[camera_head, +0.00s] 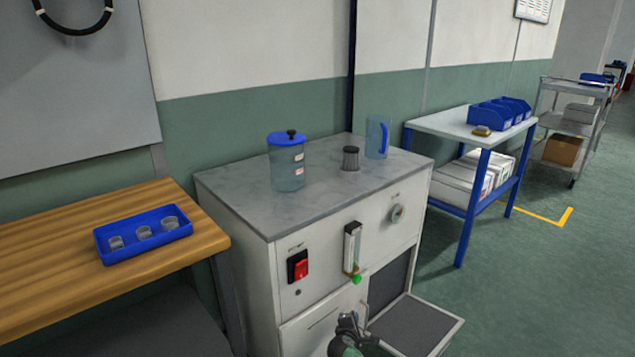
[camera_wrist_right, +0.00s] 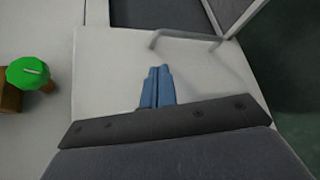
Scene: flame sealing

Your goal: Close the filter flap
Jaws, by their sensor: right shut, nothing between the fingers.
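The filter flap (camera_head: 418,322) stands open at the lower right front of the white cabinet, showing a dark mesh panel in a pale frame. Behind it is a dark opening (camera_head: 390,283). My right gripper (camera_head: 347,322) is low in front of the cabinet, left of the flap. In the right wrist view its blue fingers (camera_wrist_right: 157,86) are together and empty, over a pale panel. A grey bar handle (camera_wrist_right: 186,37) is just beyond the fingertips, apart from them. Whether that panel belongs to the flap I cannot tell. My left gripper is not in view.
The cabinet front has a red switch (camera_head: 299,270), a flow meter (camera_head: 352,246) and a green knob (camera_head: 356,279), also in the wrist view (camera_wrist_right: 28,73). A blue-lidded jar (camera_head: 287,165) stands on top. A wooden table (camera_head: 60,265) is left; floor right of the flap is clear.

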